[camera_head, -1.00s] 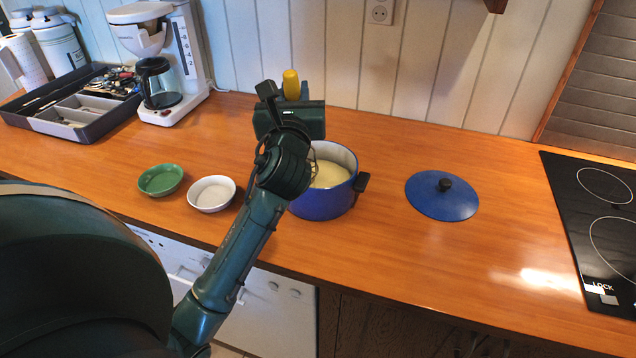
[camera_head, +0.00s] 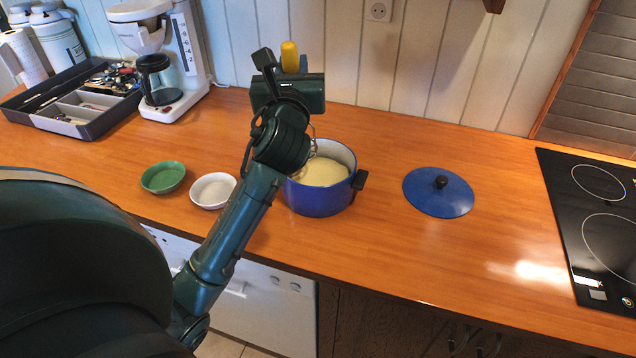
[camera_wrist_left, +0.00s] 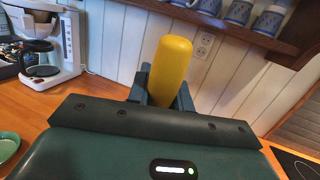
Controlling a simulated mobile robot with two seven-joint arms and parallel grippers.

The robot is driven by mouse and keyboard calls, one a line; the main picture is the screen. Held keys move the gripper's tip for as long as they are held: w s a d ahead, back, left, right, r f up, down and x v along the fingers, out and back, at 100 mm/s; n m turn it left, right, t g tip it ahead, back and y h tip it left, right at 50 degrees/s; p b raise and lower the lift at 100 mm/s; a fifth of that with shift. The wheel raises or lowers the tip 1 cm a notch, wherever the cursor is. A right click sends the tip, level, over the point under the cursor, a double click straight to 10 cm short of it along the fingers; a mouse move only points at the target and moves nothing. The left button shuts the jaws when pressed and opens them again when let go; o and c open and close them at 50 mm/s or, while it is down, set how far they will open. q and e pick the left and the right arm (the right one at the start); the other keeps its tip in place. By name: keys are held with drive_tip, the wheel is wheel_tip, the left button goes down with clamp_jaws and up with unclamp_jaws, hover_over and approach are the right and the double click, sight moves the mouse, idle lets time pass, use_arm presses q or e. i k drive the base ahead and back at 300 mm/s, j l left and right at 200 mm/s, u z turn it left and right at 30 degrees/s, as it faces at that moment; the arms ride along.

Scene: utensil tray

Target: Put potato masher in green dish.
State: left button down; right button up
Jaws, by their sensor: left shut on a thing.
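The potato masher's yellow handle (camera_head: 290,57) sticks up above my left gripper (camera_head: 303,66). In the left wrist view the handle (camera_wrist_left: 169,70) stands between the two fingers (camera_wrist_left: 163,92), which are shut on it. Part of the masher's wire head (camera_head: 313,143) shows beside my wrist, over the left part of the blue pot (camera_head: 318,200); my arm hides the rest. The green dish (camera_head: 162,177) sits empty on the counter, left of my forearm. A bit of it shows in the left wrist view (camera_wrist_left: 7,146). My right gripper is not seen.
A white dish (camera_head: 212,190) sits between the green dish and my arm. The pot holds pale yellow food (camera_head: 320,172). A blue lid (camera_head: 438,197) lies to its right, before the cooktop (camera_head: 600,235). A coffee maker (camera_head: 180,65) and utensil tray (camera_head: 95,128) stand back left.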

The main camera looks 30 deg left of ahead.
sight(166, 180)
drive_tip(key=k+j, duration=0.1)
drive_tip(key=j, duration=0.35)
drive_tip(key=k+j, duration=0.1)
drive_tip(key=j, duration=0.35)
drive_tip(key=k+j, duration=0.1)
drive_tip(key=j, duration=0.4)
drive_tip(key=k+j, duration=0.1)
drive_tip(key=j, duration=0.35)
